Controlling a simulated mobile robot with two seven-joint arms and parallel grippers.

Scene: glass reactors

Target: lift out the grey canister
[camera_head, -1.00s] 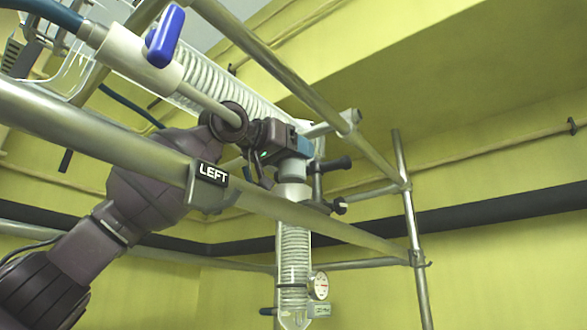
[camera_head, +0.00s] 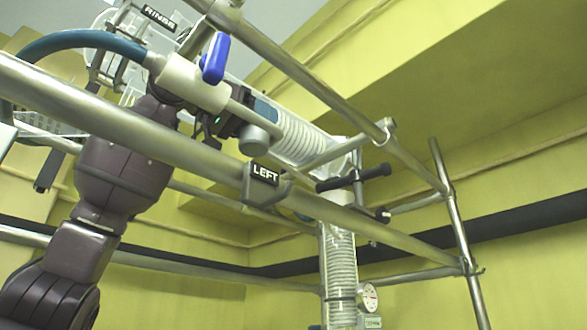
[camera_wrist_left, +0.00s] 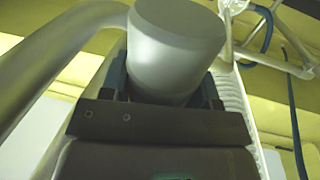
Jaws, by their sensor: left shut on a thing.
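The grey canister (camera_head: 259,139) is a short smooth cylinder near the middle of the head view. My left gripper (camera_head: 262,112) is shut on it, with the canister hanging below the blue fingers. In the left wrist view the canister (camera_wrist_left: 176,45) fills the top middle between the fingers of my left gripper (camera_wrist_left: 165,92). My right gripper is not in view.
The front rail (camera_head: 110,120) carries a hook labelled LEFT (camera_head: 264,175). A blue valve handle (camera_head: 216,58) is close above my gripper. A coiled glass column (camera_head: 340,262) stands to the right, with a black handle (camera_head: 352,178) near its top. A RINSE label (camera_head: 160,17) is at upper left.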

